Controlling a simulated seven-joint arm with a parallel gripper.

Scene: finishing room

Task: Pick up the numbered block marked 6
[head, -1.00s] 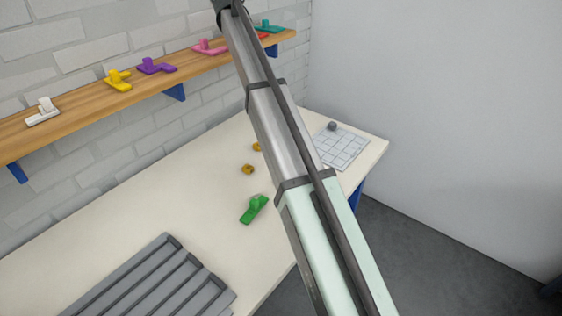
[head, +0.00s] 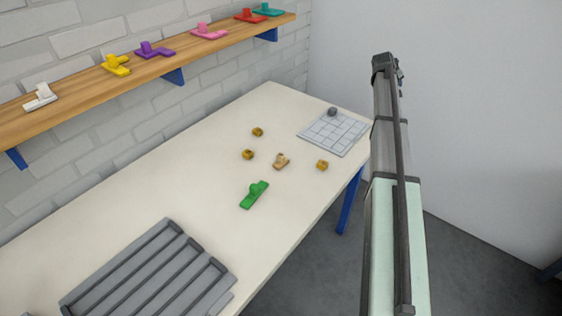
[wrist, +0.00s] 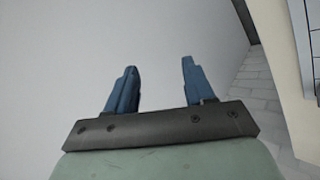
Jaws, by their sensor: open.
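Several small blocks lie on the table: a mustard one at the back (head: 257,132), another mustard one (head: 248,154), a lighter tan one (head: 281,161) and a yellow-brown one (head: 322,165) at the right. No number is readable on any of them, so I cannot tell which is marked 6. My gripper (wrist: 158,68) shows in the wrist view with its two blue fingers apart and nothing between them. It faces a plain pale wall. In the head view my arm rises right of the table, away from the blocks.
On the table (head: 130,205) are a green knobbed piece (head: 254,195), a grey slotted rack (head: 112,268) and a gridded white board (head: 335,136) with a dark grey knob (head: 332,112). A wooden shelf (head: 75,100) holds several coloured pieces. The table's middle left is clear.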

